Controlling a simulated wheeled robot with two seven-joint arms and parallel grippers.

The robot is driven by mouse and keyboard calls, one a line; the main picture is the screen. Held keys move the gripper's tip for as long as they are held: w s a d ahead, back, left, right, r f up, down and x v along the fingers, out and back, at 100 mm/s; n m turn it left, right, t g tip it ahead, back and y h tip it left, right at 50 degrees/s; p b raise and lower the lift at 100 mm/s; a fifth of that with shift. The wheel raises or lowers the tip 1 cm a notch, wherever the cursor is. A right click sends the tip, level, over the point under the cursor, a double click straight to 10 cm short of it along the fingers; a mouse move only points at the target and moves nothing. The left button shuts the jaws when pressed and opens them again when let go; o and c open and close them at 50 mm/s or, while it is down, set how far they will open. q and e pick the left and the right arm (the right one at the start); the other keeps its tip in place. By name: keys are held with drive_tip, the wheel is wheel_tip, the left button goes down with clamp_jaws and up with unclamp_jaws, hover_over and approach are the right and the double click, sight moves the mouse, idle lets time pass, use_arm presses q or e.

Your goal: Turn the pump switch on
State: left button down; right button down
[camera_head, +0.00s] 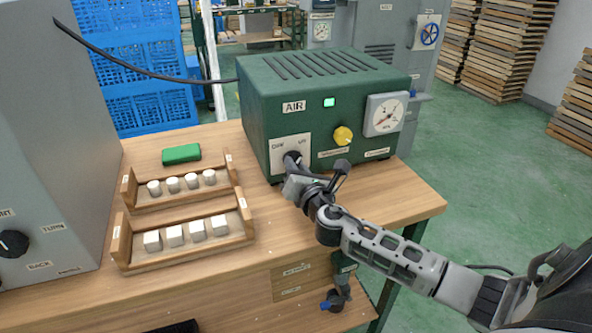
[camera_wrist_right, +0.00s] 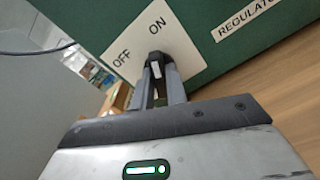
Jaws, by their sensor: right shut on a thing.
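The green pump box (camera_head: 300,100) labelled AIR stands on the wooden table. Its black switch (camera_head: 291,157) sits on a white OFF/ON plate (camera_head: 278,163) at the lower left of its front. My right gripper (camera_head: 293,170) is at the switch, its fingers shut on it. In the right wrist view the switch (camera_wrist_right: 155,66) is between the fingertips, and its white mark appears to line up with ON rather than OFF. The small lamp (camera_head: 329,102) on the box glows green. My left gripper is not in view.
A yellow knob (camera_head: 343,136) and a pressure gauge (camera_head: 386,114) are right of the switch. Two wooden racks (camera_head: 190,246) with small white pieces and a green block (camera_head: 181,154) lie left. A grey cabinet (camera_head: 50,130) stands at the left edge.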

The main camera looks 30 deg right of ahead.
drive_tip(key=shift+m+b, duration=0.4)
drive_tip(key=shift+m, duration=1.4)
drive_tip(key=c, duration=1.4)
unclamp_jaws()
drive_tip(key=b+v, duration=0.1)
drive_tip(key=v, duration=1.5)
drive_tip(key=shift+a+r, duration=0.1)
drive_tip(key=shift+m, duration=0.3)
